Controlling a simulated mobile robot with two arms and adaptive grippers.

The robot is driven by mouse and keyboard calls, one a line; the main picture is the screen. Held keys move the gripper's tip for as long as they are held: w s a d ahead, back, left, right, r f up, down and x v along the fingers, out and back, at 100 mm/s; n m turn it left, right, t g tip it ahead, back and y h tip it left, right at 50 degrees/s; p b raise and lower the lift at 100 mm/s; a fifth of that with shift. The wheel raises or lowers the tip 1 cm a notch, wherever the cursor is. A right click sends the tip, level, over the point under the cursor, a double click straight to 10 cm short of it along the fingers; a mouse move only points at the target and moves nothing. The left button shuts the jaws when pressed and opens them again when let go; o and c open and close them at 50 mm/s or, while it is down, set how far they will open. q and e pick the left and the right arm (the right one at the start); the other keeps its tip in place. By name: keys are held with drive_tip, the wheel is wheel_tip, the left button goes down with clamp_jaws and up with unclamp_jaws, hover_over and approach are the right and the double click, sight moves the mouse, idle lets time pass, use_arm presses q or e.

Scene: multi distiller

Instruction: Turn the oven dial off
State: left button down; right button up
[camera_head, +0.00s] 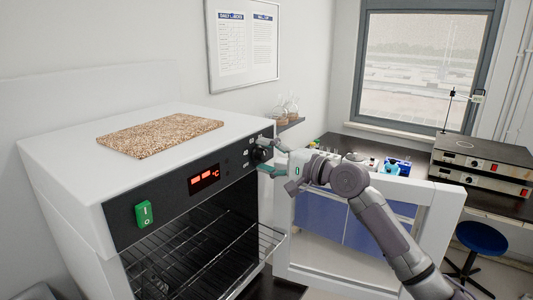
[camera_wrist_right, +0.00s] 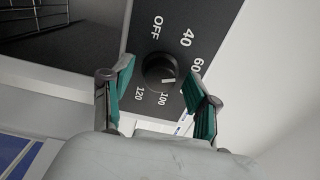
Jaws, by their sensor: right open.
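The white oven (camera_head: 70,190) stands at the left with its door open. Its black front panel carries a round black dial (camera_head: 262,154) at the right end. In the right wrist view the dial (camera_wrist_right: 160,70) sits between the fingers of my right gripper (camera_wrist_right: 158,92), with a gap on both sides. My right gripper (camera_head: 268,158) is open at the panel, partly covering the dial in the head view. My left gripper is out of view.
The open oven door (camera_head: 450,205) extends right, below my right arm. Wire racks (camera_head: 200,262) show inside the oven. A green switch (camera_head: 144,214) and a lit red display (camera_head: 204,178) are on the panel. A speckled slab (camera_head: 160,134) lies on top.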

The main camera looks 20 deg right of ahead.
drive_tip(key=c, duration=1.1)
drive_tip(key=shift+c, duration=0.2)
drive_tip(key=n+b, duration=0.3)
drive_tip(key=shift+f+n, duration=0.15)
drive_tip(key=shift+n, duration=0.25)
drive_tip(key=n+b, duration=0.3)
drive_tip(key=n, duration=0.2)
drive_tip(key=shift+n, duration=0.3)
clamp_jaws()
drive_tip(key=n+b, duration=0.2)
drive_tip(key=n, duration=0.2)
drive_tip(key=n+b, duration=0.2)
drive_tip(key=n, duration=0.2)
drive_tip(key=shift+n, duration=0.4)
